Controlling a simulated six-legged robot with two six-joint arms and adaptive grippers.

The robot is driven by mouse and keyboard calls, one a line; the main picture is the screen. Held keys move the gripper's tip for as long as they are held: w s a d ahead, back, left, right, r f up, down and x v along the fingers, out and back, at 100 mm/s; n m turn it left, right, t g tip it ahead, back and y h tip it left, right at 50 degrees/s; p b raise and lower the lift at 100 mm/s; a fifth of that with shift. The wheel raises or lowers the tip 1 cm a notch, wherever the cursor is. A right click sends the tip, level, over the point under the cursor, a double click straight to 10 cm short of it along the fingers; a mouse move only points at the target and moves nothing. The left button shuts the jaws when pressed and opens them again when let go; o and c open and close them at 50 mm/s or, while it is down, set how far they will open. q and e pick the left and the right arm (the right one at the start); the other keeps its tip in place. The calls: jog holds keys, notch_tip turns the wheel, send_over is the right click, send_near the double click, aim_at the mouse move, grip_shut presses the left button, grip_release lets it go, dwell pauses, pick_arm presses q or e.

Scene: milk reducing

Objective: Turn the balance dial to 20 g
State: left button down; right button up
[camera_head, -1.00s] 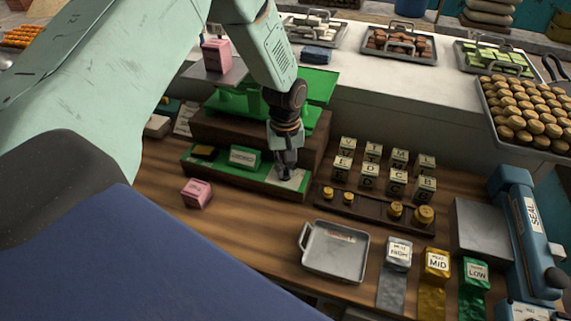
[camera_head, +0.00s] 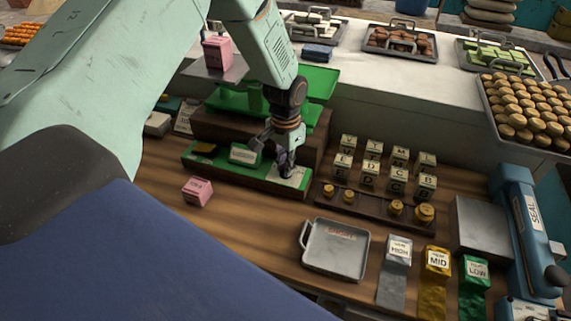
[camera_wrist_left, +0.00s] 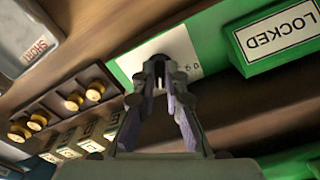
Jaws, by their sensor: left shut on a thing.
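The balance (camera_head: 262,97) is green with a brown wooden base and a green front panel. The white dial plate (camera_head: 298,178) is at the right end of that panel, beside a green block marked LOCKED (camera_head: 243,155). My right gripper is not in view.
Brass weights (camera_head: 396,208) and letter cubes (camera_head: 368,175) stand right of the panel. A metal tray (camera_head: 335,262) lies in front, a pink block (camera_head: 197,191) to the left. A blue sealer (camera_head: 530,230) is at the right. Bare wood lies before the panel.

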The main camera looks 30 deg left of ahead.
pick_arm(q)
jog(key=m, duration=0.6)
jog(key=shift+w+a+r+m+b, duration=0.1)
jog(key=shift+w+r+m+b, duration=0.15)
jog(key=shift+w+m+b, duration=0.1)
dwell(0.5)
jog(key=c, duration=1.8)
grip_release()
jog(key=o, duration=0.4)
jog(key=shift+s+f, duration=0.15)
jog(key=shift+s, duration=0.05)
notch_tip(320, 180, up, 12)
jog(key=shift+s+f, duration=0.1)
jog(key=shift+s, duration=0.05)
